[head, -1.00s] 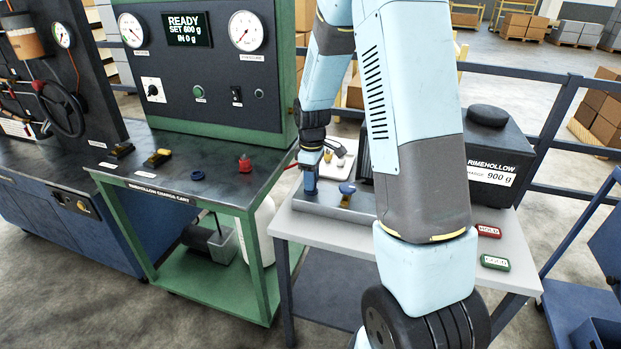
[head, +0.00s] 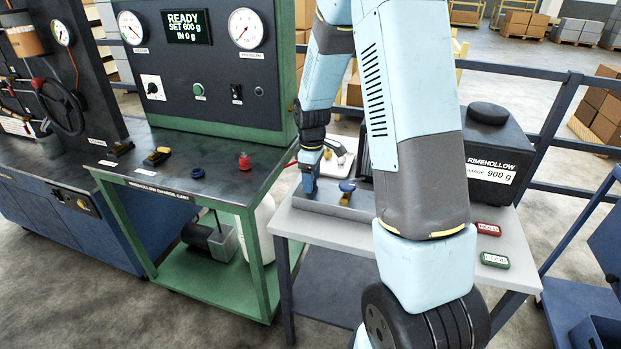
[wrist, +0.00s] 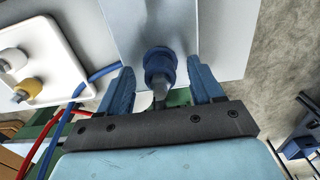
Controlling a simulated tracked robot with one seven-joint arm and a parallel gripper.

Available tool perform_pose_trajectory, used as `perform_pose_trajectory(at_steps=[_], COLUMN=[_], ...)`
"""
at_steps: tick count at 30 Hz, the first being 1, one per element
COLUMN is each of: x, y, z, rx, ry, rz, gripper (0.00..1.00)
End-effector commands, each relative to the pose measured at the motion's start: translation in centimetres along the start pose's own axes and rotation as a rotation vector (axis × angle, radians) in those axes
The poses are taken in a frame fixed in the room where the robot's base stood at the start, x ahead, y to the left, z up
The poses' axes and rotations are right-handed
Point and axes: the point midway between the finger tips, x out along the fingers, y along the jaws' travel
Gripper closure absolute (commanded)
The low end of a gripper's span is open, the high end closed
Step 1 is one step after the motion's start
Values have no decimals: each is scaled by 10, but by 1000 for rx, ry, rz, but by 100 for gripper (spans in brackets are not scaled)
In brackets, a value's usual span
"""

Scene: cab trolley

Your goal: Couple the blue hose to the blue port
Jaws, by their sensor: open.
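A blue coupling (wrist: 160,66) sits against a pale grey metal plate (wrist: 205,30) in the wrist view, with a grey stem towards my gripper. My gripper (wrist: 160,85) is open, one blue finger on each side of the coupling; I cannot tell whether they touch it. A blue hose (wrist: 98,74) runs to the left finger and passes out of sight; its end is hidden. In the head view my gripper (head: 311,182) points down over the left end of the metal block (head: 335,205). A blue-topped fitting (head: 347,187) stands to its right. A blue ring (head: 197,173) is on the cart top.
A white tray (wrist: 60,50) with white and yellow fittings lies left of my gripper in the wrist view. A red hose (wrist: 52,140) runs below it. A red fitting (head: 245,162) stands on the green cart. A black RIMEHOLLOW box (head: 492,150) occupies the table's right.

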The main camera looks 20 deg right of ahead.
Motion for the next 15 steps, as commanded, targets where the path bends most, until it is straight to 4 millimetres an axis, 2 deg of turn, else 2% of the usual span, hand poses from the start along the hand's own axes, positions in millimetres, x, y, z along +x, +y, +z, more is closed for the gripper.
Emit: perform_pose_trajectory(at_steps=[5,15], x=[-17,-83], y=[1,2], z=[0,-1], rx=[0,0], ry=[2,3], rz=[2,4], gripper=[34,34])
